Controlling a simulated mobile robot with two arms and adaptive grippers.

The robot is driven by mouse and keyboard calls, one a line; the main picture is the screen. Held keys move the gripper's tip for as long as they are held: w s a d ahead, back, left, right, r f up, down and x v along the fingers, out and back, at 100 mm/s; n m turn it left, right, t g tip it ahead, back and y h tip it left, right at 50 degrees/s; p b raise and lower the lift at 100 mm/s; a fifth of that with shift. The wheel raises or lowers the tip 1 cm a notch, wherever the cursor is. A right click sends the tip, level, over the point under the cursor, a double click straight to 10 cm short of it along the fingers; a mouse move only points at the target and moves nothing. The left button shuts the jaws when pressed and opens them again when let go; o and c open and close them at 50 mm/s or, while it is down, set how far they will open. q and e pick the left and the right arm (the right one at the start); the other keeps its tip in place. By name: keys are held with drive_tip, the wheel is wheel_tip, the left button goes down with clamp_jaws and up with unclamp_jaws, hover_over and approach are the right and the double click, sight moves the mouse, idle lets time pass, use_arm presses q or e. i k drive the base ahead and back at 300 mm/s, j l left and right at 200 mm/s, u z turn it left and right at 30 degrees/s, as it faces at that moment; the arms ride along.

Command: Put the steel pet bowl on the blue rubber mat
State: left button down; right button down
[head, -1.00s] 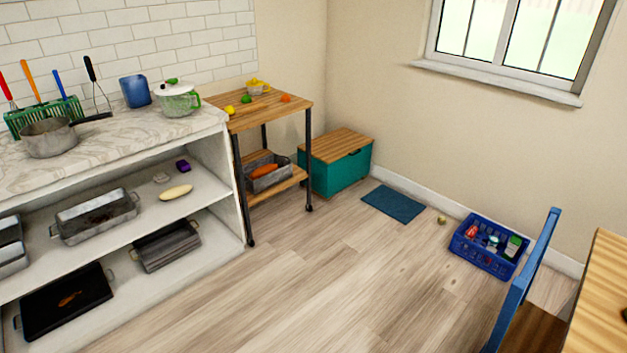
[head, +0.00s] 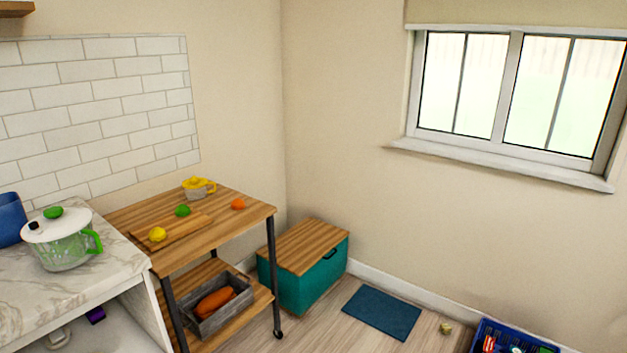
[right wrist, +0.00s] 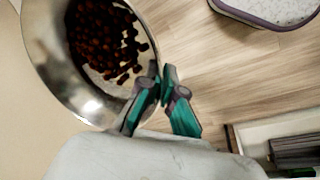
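The steel pet bowl (right wrist: 62,70) fills the upper left of the right wrist view, with brown kibble inside. My right gripper (right wrist: 165,75) has its teal fingers closed together at the bowl's right rim, gripping it, with the bowl held above the wooden floor. The blue rubber mat (head: 382,313) lies flat and bare on the floor in the head view, in front of the teal chest. My left gripper is not in view, and neither gripper shows in the head view.
A teal chest (head: 322,283) with a wooden lid stands behind the mat. A wooden cart (head: 235,220) is left of it. A small ball (head: 445,328) and a blue crate (head: 480,333) are right of the mat. A tray with a purple rim (right wrist: 243,18) shows in the wrist view.

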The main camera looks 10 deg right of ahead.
sight(387, 312)
drive_tip(key=i+l+z, duration=0.3)
drive_tip(key=i, duration=0.9)
drive_tip(key=i+j+z, duration=0.3)
drive_tip(key=i, duration=0.9)
drive_tip(key=l, duration=0.1)
